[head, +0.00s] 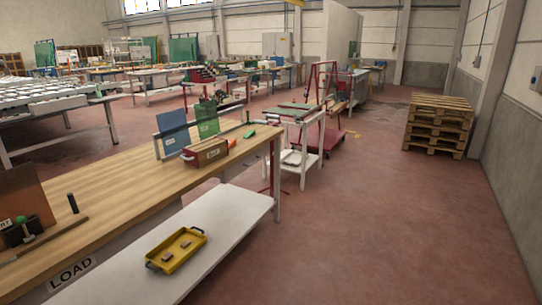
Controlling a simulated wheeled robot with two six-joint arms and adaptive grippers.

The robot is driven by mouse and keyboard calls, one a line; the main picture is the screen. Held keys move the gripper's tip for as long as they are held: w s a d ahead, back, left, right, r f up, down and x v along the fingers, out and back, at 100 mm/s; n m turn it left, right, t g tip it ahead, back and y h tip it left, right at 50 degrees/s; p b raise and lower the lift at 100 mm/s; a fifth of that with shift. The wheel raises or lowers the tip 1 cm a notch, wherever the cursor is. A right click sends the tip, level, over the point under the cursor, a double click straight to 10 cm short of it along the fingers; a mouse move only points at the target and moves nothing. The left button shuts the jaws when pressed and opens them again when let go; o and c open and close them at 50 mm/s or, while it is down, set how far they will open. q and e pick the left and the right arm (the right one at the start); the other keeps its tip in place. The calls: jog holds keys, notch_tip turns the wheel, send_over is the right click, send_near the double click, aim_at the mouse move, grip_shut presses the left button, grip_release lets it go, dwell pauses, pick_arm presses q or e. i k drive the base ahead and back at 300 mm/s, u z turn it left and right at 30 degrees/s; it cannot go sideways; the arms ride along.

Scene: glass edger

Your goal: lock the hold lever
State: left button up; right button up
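No part that I can name for certain as the hold lever shows in the head view. At the left end of the wooden bench (140,180) stands a small dark device (18,236) with a green knob (21,219) and a partly cut-off white label, in front of a brown panel (25,192). A black upright handle (72,203) stands on the bench to its right, and a thin dark bar (45,240) lies in front. Whether any of these is the lever, or is locked, I cannot tell. Neither of my grippers is in view.
A red-brown box (206,153) with blue (172,132) and green (207,121) panes behind it sits farther along the bench. A yellow tray (176,250) with small brown pieces lies on the lower white shelf (225,215). Stacked pallets (438,125) stand right. Red floor between is open.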

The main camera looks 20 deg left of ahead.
aim_at(21, 219)
jog(key=u, duration=0.7)
jog(key=i, duration=0.95)
jog(key=u, duration=0.95)
